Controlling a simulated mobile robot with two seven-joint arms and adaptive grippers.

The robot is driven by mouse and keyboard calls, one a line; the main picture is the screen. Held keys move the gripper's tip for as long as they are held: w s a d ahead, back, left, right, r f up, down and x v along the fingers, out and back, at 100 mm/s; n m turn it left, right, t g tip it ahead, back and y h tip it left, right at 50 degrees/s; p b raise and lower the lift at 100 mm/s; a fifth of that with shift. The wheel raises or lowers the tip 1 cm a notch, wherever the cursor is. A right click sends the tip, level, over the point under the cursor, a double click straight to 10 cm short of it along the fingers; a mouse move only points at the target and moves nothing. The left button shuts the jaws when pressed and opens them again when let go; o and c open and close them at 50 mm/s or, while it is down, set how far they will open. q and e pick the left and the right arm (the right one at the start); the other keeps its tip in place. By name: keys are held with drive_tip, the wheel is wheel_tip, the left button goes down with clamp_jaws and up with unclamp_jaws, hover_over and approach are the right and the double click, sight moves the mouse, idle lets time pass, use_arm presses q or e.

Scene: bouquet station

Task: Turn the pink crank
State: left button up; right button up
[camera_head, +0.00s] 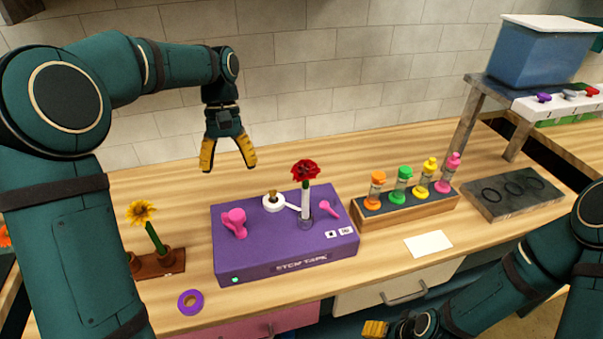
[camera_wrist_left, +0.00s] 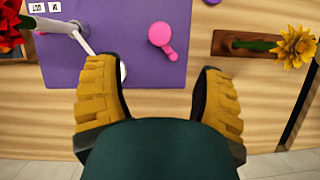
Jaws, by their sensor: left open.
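The pink crank (camera_head: 235,221) stands on the left part of the top of a purple box (camera_head: 300,262). In the left wrist view the crank (camera_wrist_left: 161,36) lies beyond and roughly between my fingertips, with its handle pointing toward the gripper. My left gripper (camera_head: 228,163) is open and empty, pointing down above and behind the box, apart from the crank. In the left wrist view its yellow fingers (camera_wrist_left: 156,75) are spread wide. My right gripper (camera_head: 376,328) shows only partly at the bottom edge; its jaw state is unclear.
A red flower (camera_head: 305,171) stands upright on the box beside a white arm piece (camera_head: 273,202) and a smaller pink lever (camera_head: 328,208). A yellow flower (camera_head: 141,212) stands left of the box. A purple ring (camera_head: 190,302) lies in front. A wooden rack (camera_head: 405,206) of colored vials stands right.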

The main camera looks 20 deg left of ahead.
sight(236, 214)
use_arm(q)
drive_tip(key=s+f+n, duration=0.1)
drive_tip(key=f, duration=0.2)
drive_tip(key=s+d+f+n+h+b, duration=0.1)
drive_tip(key=f+n, duration=0.1)
drive_tip(key=f, duration=0.2)
drive_tip(key=s+d+f+n+t+b, duration=0.1)
drive_tip(key=s+f, duration=0.1)
drive_tip(key=f, duration=0.2)
drive_tip(key=shift+n+h, duration=0.3)
drive_tip(key=shift+s, duration=0.1)
clamp_jaws()
